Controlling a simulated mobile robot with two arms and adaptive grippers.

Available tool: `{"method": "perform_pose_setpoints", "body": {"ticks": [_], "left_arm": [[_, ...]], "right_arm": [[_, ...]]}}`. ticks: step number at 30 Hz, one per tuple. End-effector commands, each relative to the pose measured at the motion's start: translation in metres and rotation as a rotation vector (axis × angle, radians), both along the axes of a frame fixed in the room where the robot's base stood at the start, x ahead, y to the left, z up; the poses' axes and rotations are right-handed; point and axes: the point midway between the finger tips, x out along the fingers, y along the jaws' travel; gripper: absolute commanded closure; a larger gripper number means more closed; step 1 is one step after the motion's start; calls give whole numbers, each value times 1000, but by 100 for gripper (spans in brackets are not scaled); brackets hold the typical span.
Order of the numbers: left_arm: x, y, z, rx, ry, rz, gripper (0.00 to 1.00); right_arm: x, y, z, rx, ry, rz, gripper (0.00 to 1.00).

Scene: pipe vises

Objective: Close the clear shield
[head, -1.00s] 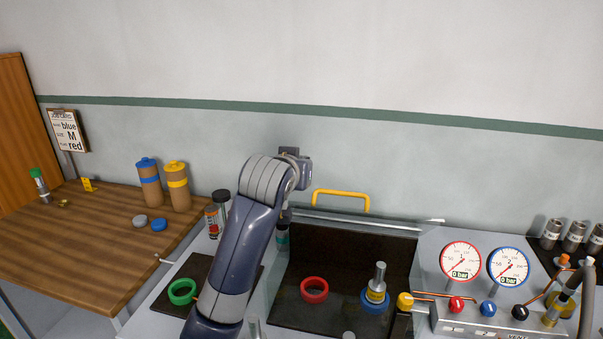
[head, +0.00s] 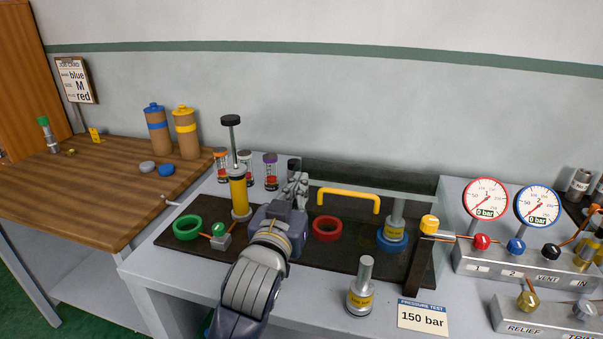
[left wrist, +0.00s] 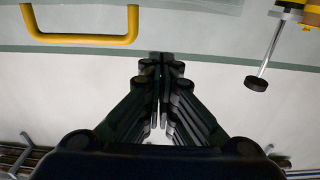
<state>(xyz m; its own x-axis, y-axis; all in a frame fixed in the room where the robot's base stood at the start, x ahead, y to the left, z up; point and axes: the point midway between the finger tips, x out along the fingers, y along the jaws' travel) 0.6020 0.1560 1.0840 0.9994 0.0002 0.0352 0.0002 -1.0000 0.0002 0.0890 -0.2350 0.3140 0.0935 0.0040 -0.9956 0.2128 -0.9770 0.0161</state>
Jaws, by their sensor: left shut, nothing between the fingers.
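The clear shield is faint and hard to trace in the head view. Its yellow handle (head: 348,192) shows behind the red ring, above the dark base plate (head: 290,255). The shield's exact tilt is hard to tell. My left gripper (head: 298,181) is shut and empty, left of the handle and apart from it, pointing to the back wall. In the left wrist view its fingertips (left wrist: 160,58) are together, with the handle (left wrist: 80,38) at upper left. My right gripper is not in view.
A yellow hand pump (head: 238,190) stands left of my gripper. A green ring (head: 187,227), red ring (head: 327,229) and blue ring (head: 392,240) lie on the plate. A metal plug (head: 361,288) stands in front. Gauges (head: 485,199) and valves are at right.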

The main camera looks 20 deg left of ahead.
Motion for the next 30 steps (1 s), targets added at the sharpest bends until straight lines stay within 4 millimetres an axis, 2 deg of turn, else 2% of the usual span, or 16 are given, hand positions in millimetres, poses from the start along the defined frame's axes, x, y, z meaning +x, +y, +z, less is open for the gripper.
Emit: {"method": "perform_pose_setpoints", "body": {"ticks": [3,10,25,30], "left_arm": [[-3,0,-15,-1,1,0,100],[-5,0,-24,0,0,0,100],[-5,0,-25,0,0,0,100],[-1,1,-15,0,1,0,100]], "right_arm": [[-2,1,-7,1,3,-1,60],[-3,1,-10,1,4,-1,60],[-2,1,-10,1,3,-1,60],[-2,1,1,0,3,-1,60]]}}
